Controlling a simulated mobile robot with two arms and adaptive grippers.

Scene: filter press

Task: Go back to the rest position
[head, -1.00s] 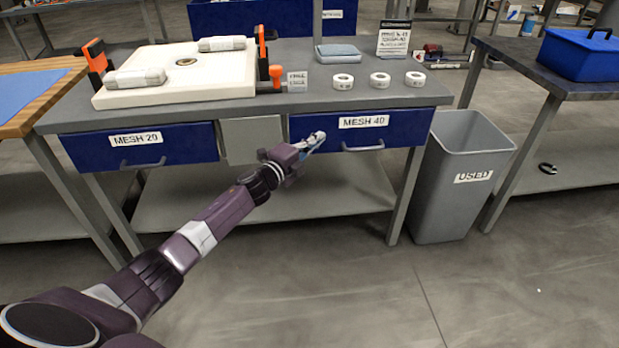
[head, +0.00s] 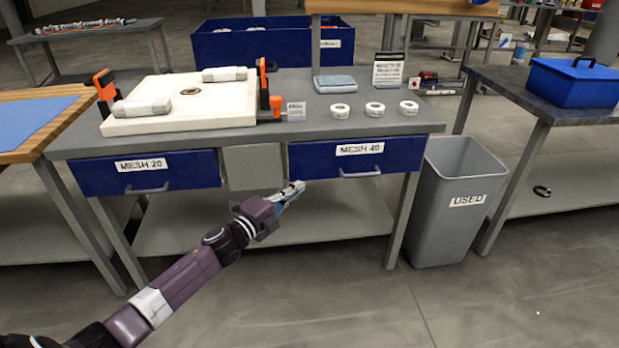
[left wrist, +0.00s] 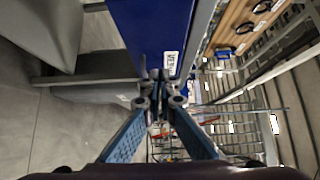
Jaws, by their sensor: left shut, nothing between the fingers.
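My left gripper (head: 290,192) is shut and empty. In the head view it is in front of the workbench, below and left of the handle of the MESH 40 drawer (head: 357,156), apart from it. In the left wrist view the gripper's fingers (left wrist: 160,88) meet at their tips, with a blue drawer front (left wrist: 150,30) beyond them. The MESH 20 drawer (head: 145,172) is at the left of the bench. Both drawers look closed. My right gripper is in neither view.
A grey USED bin (head: 450,230) stands to the right of the bench. A side table holds a blue box (head: 575,85). The floor in front is clear.

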